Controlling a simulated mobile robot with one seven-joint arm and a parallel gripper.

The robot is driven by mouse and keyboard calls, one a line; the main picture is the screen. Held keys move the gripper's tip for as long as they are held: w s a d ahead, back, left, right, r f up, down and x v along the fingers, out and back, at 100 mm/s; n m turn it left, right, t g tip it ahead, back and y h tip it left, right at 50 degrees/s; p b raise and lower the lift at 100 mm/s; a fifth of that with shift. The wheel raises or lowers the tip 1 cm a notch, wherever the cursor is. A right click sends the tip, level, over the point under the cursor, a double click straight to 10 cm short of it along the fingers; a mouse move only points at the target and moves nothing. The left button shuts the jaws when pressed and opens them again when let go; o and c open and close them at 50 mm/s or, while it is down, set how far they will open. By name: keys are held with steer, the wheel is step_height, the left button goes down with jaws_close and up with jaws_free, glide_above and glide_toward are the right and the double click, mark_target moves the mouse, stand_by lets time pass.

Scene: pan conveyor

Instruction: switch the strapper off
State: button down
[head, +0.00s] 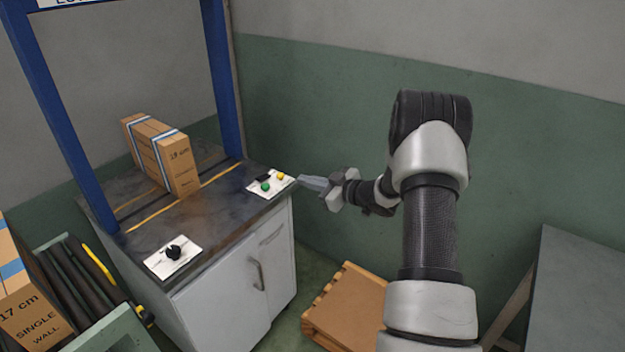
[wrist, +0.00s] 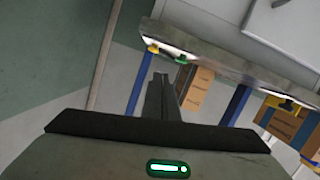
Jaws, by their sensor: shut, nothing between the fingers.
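The strapper is a pale cabinet (head: 235,285) with a dark top and a blue arch (head: 222,75) over it. On its top, at the right end, a white plate (head: 283,184) carries a green button (head: 265,186), a yellow button (head: 280,176) and a small black part (head: 263,178). At the near left corner another white plate (head: 190,245) carries a black knob (head: 174,252). My gripper (head: 304,182) is shut and empty, just right of the button plate, apparently apart from it. The wrist view shows the yellow button (wrist: 153,49) and green button (wrist: 181,59) beyond the shut fingers (wrist: 161,78).
A strapped carton (head: 170,160) stands on the top under the arch. Another carton (head: 25,300) and a roller conveyor (head: 80,275) are at the left. A wooden pallet (head: 345,305) lies on the floor and a grey table (head: 585,295) stands at the right. A green wall is behind.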

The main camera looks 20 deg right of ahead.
steer(key=shift+v, duration=1.05)
step_height(320, 180, up, 8)
steer(key=w+d+m+h, duration=0.1)
steer(key=w+h, duration=0.1)
steer(key=h, duration=0.2)
steer(key=s+r+m+g+h, duration=0.2)
steer(key=s+r+m+h, duration=0.4)
steer(key=s+r, duration=0.7)
steer(key=s+a+m+g+y, duration=0.1)
steer(key=s+a+g, duration=0.35)
steer(key=s, duration=1.05)
steer(key=s+a+m+g+y, duration=0.1)
steer(key=s+a, duration=0.7)
steer(key=s, duration=0.6)
step_height(320, 180, up, 21)
steer(key=p, duration=2.1)
steer(key=shift+d, duration=0.25)
